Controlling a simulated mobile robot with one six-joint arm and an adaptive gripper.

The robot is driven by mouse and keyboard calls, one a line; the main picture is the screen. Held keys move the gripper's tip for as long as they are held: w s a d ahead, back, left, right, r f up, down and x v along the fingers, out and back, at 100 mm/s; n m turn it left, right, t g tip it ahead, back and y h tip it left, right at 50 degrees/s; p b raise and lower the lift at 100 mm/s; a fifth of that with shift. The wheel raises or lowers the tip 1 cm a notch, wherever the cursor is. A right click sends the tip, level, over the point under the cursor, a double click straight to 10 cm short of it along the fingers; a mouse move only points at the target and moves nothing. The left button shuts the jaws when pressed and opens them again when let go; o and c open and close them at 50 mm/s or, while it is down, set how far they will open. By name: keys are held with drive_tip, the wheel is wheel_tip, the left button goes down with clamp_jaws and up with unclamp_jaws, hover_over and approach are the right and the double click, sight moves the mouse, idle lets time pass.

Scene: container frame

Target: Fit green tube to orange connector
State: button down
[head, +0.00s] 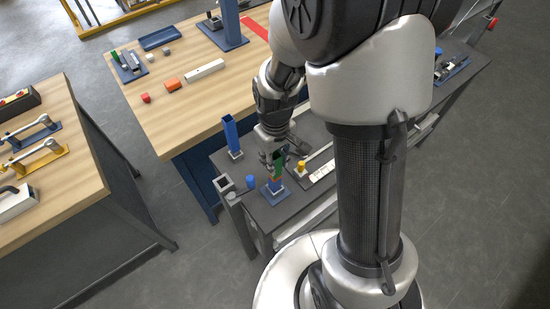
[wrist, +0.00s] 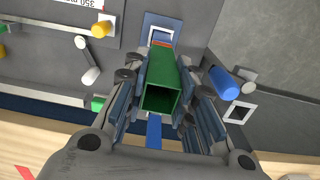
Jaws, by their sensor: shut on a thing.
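My gripper (head: 272,160) is shut on the green tube (wrist: 162,78), a hollow square tube whose open end faces the camera in the wrist view. In the head view the green tube (head: 279,167) stands roughly upright above a blue base (head: 272,195). The orange connector (wrist: 161,44) shows only as a thin reddish-orange strip at the tube's far end, on the blue base (wrist: 150,22) with its pale square frame. The tube lines up closely with the connector. I cannot tell whether it is seated on it or just above it.
A tall blue tube (head: 231,132) stands behind the gripper. A blue cylinder (wrist: 223,82) and a square-topped post (head: 223,184) stand close beside the base. A yellow-topped piece (head: 300,167) is on the right. A wooden table (head: 160,110) with small blocks lies behind.

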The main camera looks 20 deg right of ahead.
drive_tip(key=shift+f, duration=0.25)
drive_tip(key=c, duration=1.2)
unclamp_jaws()
drive_tip(key=shift+c, duration=0.2)
drive_tip(key=shift+o, duration=0.6)
drive_tip(key=o, duration=0.4)
drive_tip(key=shift+r, duration=0.15)
wheel_tip(320, 180, up, 7)
drive_tip(key=p, duration=0.5)
